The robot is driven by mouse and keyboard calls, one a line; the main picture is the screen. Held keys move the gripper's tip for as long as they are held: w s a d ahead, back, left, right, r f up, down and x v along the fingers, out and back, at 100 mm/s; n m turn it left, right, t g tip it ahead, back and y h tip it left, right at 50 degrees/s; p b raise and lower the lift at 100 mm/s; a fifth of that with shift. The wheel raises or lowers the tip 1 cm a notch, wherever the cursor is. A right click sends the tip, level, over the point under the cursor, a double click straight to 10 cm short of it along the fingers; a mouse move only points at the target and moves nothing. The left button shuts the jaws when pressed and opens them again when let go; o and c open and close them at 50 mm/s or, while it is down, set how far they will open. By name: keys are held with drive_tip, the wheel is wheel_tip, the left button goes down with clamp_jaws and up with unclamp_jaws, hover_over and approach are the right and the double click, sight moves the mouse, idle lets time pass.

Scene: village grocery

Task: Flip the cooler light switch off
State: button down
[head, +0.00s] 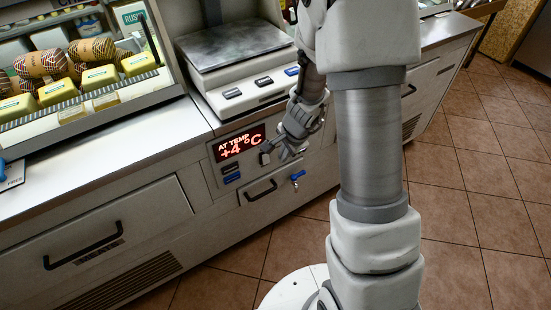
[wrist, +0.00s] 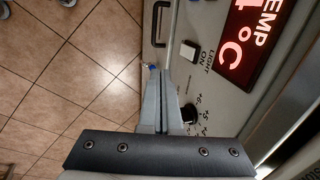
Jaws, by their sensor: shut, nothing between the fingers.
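The light switch (wrist: 188,50) is a pale rocker on the cooler's control panel, with the label "LIGHT ON" beside it in the wrist view. A pale piece below the red display in the head view looks like the same switch (head: 265,159). My gripper (wrist: 158,73) is shut and empty, its fingers together in front of the panel. In the wrist view the fingertips lie below and left of the switch, apart from it in the picture. I cannot tell their exact distance from the panel. In the head view my gripper hides part of the panel.
A red display (head: 239,145) reads "AT TEMP +4°C". A black knob (wrist: 189,113) with a scale sits close to my fingers. A scale (head: 240,65) stands on the counter above. A drawer handle (head: 82,246) sticks out at the left. Tiled floor (head: 480,180) is clear at right.

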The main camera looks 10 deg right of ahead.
sight(266, 159)
drive_tip(key=w+a+f+b, duration=0.2)
drive_tip(key=w+f, duration=0.4)
drive_tip(key=f, duration=0.3)
drive_tip(key=shift+w+f+b, duration=0.3)
drive_tip(key=shift+f+b, duration=0.05)
drive_tip(key=shift+b, duration=0.25)
drive_tip(key=shift+w+a+f, duration=0.1)
drive_tip(key=shift+w+f, duration=0.05)
drive_tip(key=shift+w, duration=0.1)
drive_tip(key=shift+r+p, duration=0.65)
drive_tip(key=shift+r, duration=0.25)
